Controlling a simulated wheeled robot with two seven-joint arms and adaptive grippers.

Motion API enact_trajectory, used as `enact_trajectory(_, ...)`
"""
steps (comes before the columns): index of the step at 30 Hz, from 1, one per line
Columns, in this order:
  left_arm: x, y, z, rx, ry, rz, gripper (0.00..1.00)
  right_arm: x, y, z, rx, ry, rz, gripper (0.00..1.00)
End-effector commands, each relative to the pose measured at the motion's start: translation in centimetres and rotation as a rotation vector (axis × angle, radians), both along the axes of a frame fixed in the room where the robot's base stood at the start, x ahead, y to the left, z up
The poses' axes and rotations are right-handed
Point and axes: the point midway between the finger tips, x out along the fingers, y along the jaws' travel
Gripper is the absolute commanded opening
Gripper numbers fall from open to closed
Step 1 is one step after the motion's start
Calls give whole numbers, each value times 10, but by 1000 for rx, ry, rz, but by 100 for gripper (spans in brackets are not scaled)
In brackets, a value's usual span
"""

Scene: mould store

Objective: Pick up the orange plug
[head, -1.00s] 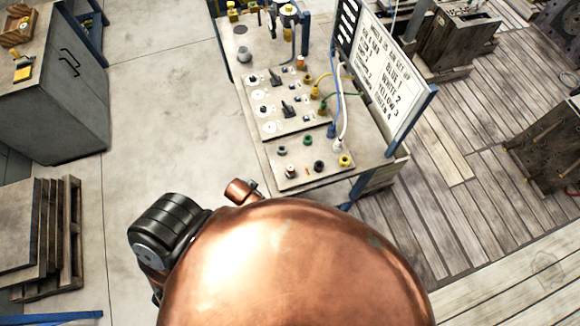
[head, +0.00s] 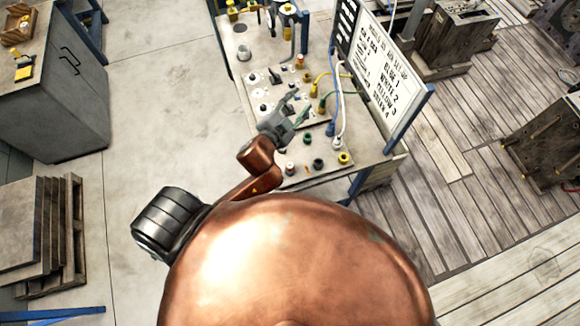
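A small orange plug (head: 300,62) stands upright on the bench near the back of the switch panel, left of the cord ends. My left gripper (head: 301,101) is over the switch panel (head: 270,77), with its two fingers spread apart and nothing visible between them. It is nearer to me than the orange plug and apart from it. The gripper hides part of the panel and its switches. My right gripper is not in view.
Yellow, green, blue and white cords (head: 342,112) rise right of the panel, beside a lettered board (head: 380,75). A socket plate (head: 329,171) with several coloured fittings lies at the bench's near end. A grey cabinet (head: 50,110) stands left, with clear floor between.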

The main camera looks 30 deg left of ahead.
Motion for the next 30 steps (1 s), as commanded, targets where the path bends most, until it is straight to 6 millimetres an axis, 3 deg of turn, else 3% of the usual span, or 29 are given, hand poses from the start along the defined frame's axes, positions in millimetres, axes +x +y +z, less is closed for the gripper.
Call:
enact_trajectory(1,16,-29,42,76,-130,-92,40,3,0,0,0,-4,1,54)
enact_trajectory(3,23,-83,101,198,-332,-247,40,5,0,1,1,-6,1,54)
enact_trajectory(6,2,-172,165,395,-616,-501,40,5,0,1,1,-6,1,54)
enact_trajectory(8,-25,-224,185,521,-771,-664,40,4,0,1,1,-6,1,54)
enact_trajectory(10,-65,-277,186,676,-930,-866,40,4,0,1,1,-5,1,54)
enact_trajectory(13,-124,-329,151,917,-1109,-1173,40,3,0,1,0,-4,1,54)
enact_trajectory(16,-169,-342,82,1181,-1210,-1501,40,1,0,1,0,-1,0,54)
enact_trajectory(17,-178,-338,57,1265,-1222,-1603,40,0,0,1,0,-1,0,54)
enact_trajectory(18,-186,-325,24,1377,-1220,-1740,40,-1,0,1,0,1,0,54)
enact_trajectory(20,-189,-294,-23,1544,-1181,-1941,40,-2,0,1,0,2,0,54)
enact_trajectory(21,-186,-268,-51,1650,-1131,-2068,40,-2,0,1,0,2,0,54)
enact_trajectory(23,-176,-223,-83,1795,-1026,-2242,40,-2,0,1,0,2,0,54)
enact_trajectory(24,-167,-192,-98,-1871,937,2336,40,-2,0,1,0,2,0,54)
enact_trajectory(27,-146,-123,-117,-1805,635,2251,40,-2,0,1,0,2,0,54)
enact_trajectory(30,-132,-77,-121,-1758,449,2199,40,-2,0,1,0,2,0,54)
